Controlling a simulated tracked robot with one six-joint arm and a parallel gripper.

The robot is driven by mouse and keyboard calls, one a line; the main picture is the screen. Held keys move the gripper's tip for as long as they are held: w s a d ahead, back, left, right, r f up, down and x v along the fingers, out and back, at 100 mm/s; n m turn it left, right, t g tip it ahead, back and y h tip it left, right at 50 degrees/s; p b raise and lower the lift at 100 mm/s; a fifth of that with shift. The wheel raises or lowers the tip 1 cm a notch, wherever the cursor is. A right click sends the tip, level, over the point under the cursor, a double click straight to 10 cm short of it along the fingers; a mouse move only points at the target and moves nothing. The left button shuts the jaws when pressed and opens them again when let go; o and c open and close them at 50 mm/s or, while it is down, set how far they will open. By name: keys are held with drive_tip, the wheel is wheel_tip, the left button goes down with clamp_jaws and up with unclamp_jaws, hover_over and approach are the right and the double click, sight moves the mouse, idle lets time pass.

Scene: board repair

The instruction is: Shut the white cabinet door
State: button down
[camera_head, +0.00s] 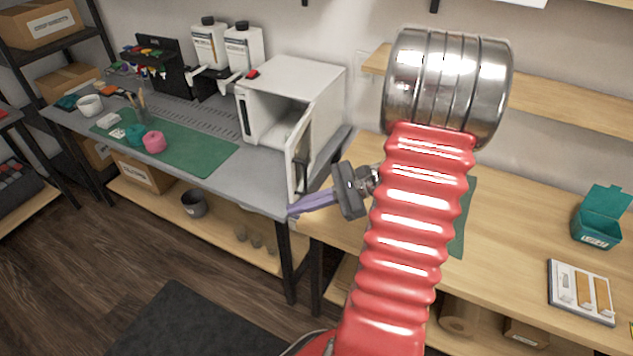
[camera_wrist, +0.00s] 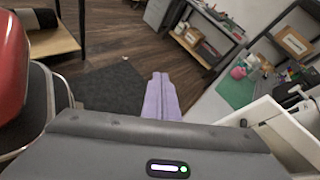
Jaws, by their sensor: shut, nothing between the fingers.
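The white cabinet (camera_head: 296,84) stands at the right end of the grey bench. Its front is open and the inside is empty as far as I can see. The white cabinet door (camera_head: 299,158) stands swung out toward the front on its right side, with a dark handle on it. My gripper (camera_head: 292,211) is shut and empty, its purple fingers pointing left, near the lower end of the door. I cannot tell whether they touch. In the wrist view the shut fingers (camera_wrist: 161,84) point ahead, and part of the white cabinet shows at right (camera_wrist: 275,125).
The grey bench (camera_head: 215,180) carries a green mat (camera_head: 200,155), a pink roll (camera_head: 154,142) and white bottles (camera_head: 243,48). A wooden bench (camera_head: 510,250) with a teal box (camera_head: 597,232) stands at right. The floor in front holds a dark mat (camera_head: 190,320).

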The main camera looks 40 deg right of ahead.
drive_tip(key=s+d+f+m+t+h, duration=0.2)
drive_tip(key=d+f+m+t, duration=0.1)
drive_tip(key=d, duration=0.5)
drive_tip(key=s+d+f+m+t+h, duration=0.3)
drive_tip(key=d+m+t, duration=0.3)
drive_tip(key=d, duration=0.3)
drive_tip(key=shift+s+d+f+m, duration=0.15)
drive_tip(key=shift+s+f+m, duration=0.15)
drive_tip(key=shift+m, duration=0.4)
drive_tip(key=x, duration=1.4)
drive_tip(key=shift+f, duration=0.1)
